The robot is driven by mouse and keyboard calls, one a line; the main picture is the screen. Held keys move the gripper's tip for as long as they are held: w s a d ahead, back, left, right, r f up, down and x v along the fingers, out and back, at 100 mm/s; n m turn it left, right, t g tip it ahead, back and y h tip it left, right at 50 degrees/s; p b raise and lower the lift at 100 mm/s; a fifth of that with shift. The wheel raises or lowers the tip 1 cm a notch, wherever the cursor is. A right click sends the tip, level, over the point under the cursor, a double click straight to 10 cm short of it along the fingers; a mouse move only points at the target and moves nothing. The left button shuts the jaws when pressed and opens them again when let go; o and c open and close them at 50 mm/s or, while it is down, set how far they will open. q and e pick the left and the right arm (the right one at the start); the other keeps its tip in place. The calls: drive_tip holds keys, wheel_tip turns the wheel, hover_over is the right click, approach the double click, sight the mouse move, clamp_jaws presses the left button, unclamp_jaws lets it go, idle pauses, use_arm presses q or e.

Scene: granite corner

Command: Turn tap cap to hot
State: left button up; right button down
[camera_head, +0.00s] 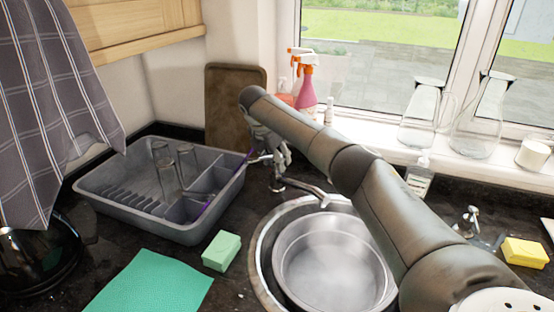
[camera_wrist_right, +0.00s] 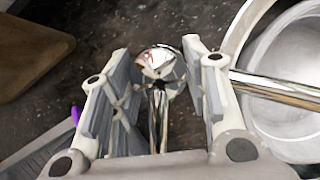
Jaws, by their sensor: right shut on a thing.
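The chrome tap stands behind the sink, and its spout (camera_head: 308,190) reaches over the bowl. In the right wrist view the round tap cap (camera_wrist_right: 157,62) has a small red mark, and a chrome lever (camera_wrist_right: 158,120) runs from it toward my palm. The spout also shows there on the right (camera_wrist_right: 275,92). My right gripper (camera_head: 272,150) is at the top of the tap, its fingers (camera_wrist_right: 165,75) on either side of the cap and lever, shut on the tap cap. In the head view my arm and gripper hide most of the cap. My left gripper is not in view.
A grey dish rack (camera_head: 120,195) with glasses stands left of the tap. A brown board (camera_head: 232,105) leans behind it. A round metal sink (camera_head: 335,262) lies in front. Spray bottles (camera_head: 306,90) and glass jugs (camera_head: 478,120) stand by the window. A green sponge (camera_head: 221,251) lies left of the sink.

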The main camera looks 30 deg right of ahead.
drive_tip(key=shift+w+m+g, duration=0.1)
drive_tip(key=shift+m+g, duration=0.4)
drive_tip(key=shift+m, duration=1.2)
drive_tip(key=c, duration=0.8)
unclamp_jaws()
drive_tip(key=v, duration=1.2)
drive_tip(key=shift+w, duration=0.15)
drive_tip(key=shift+a+f, duration=0.1)
